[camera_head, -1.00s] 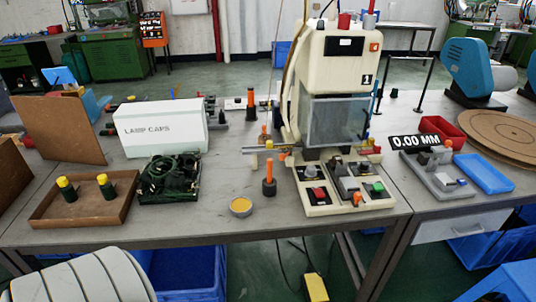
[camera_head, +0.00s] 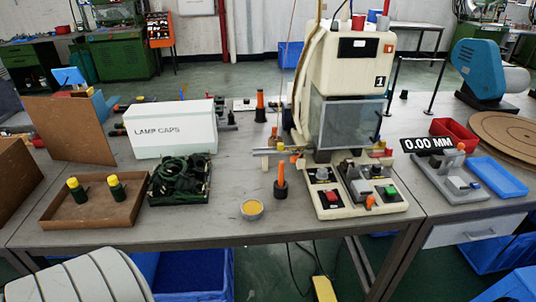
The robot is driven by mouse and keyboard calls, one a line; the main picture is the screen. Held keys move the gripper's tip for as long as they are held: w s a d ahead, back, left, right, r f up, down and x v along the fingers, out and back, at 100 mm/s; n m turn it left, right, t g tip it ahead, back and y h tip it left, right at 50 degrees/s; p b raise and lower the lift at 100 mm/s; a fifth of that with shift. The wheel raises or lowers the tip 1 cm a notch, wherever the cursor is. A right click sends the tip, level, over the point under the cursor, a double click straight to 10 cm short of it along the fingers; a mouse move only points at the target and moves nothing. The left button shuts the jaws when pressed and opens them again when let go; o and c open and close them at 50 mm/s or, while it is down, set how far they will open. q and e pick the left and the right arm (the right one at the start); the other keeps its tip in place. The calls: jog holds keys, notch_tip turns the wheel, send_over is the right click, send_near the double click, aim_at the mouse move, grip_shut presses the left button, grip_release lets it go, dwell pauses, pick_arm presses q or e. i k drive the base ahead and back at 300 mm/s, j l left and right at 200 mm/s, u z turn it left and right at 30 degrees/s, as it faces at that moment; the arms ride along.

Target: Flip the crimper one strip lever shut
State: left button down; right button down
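Crimper one is the cream machine (camera_head: 350,65) marked "1", standing upright on the bench right of centre. It has a clear guard (camera_head: 345,123) and a control base with a red button (camera_head: 331,196) and a green button (camera_head: 391,192). A small orange knob (camera_head: 370,200) sits at the base's front edge. An orange handle (camera_head: 281,176) stands upright in a black holder just left of the base. I cannot tell which part is the strip lever or whether it is open or shut. Neither of my grippers is in view.
A wooden tray (camera_head: 92,222) with two yellow-topped parts, a dark bin of cables (camera_head: 180,180) and a white "LAMP CAPS" box (camera_head: 172,129) are on the left. A yellow-filled cup (camera_head: 252,209) is near the front edge. A gauge (camera_head: 447,180) reading "0.00 MM" and a blue tray (camera_head: 497,177) are right.

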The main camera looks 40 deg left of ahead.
aim_at(293, 159)
jog(key=k+j+u, duration=0.1)
jog(key=j+u, duration=0.2)
jog(key=j, duration=0.55)
jog(key=j+u, duration=0.35)
jog(key=j, duration=0.55)
jog(key=i+j+u, duration=0.15)
jog(key=j+u, duration=0.15)
jog(key=j, duration=0.55)
